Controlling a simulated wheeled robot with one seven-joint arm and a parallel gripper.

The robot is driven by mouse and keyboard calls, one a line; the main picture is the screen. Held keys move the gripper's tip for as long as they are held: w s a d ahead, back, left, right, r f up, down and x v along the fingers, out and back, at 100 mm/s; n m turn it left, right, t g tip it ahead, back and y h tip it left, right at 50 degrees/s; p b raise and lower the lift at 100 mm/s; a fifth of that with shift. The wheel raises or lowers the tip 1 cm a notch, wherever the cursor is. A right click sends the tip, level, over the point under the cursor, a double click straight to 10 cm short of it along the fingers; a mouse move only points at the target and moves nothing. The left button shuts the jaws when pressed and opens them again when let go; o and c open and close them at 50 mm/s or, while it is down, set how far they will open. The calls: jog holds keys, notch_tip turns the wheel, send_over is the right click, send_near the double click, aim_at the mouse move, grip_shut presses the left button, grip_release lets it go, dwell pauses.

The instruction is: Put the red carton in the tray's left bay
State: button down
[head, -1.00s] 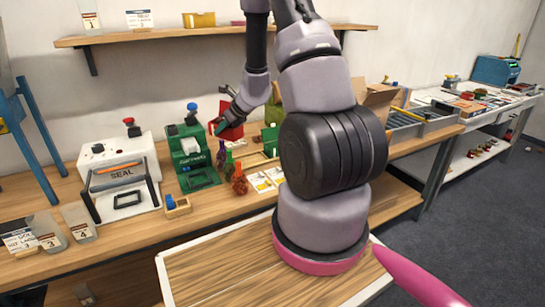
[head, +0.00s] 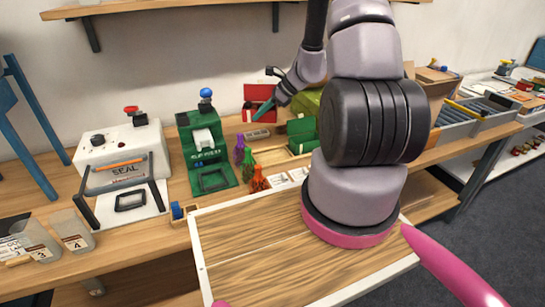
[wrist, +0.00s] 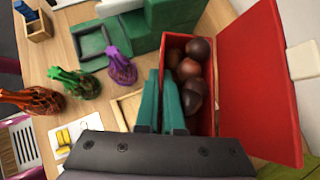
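The red carton (head: 258,93) is at the back of the bench, its lid open. In the wrist view the carton (wrist: 258,85) holds several brown chestnuts (wrist: 190,75), its lid folded out to the right. My gripper (wrist: 162,75) has its teal fingers close together on either side of the carton's left wall, gripping it. The head view shows my gripper (head: 263,110) at the carton's front; the carton seems to be just above the bench. A shallow pale wooden tray (head: 272,157) lies in front of it. In the wrist view its edge (wrist: 117,112) shows left of the fingers, the rest hidden.
A green clipping machine (head: 205,150) stands left of the tray. Purple (head: 239,150), green and orange (head: 259,180) net bags stand between them. A green box (head: 302,133) is at the tray's right, near my arm. The white sealer (head: 120,160) is further left.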

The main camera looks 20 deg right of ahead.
jog(key=s+d+f+n+g+y, duration=0.1)
jog(key=s+d+f+n+g, duration=0.3)
jog(key=s, duration=0.3)
jog(key=shift+n, duration=0.6)
jog(key=f, duration=0.8)
jog(key=shift+w+a+f, duration=0.1)
jog(key=shift+a+f, duration=0.25)
jog(key=shift+a, duration=0.05)
jog(key=shift+f, duration=0.15)
jog(key=c, duration=1)
grip_release()
jog(key=shift+c, duration=0.2)
jog(key=v, duration=1.2)
jog(key=shift+w+r, duration=0.1)
jog(key=shift+r, duration=0.15)
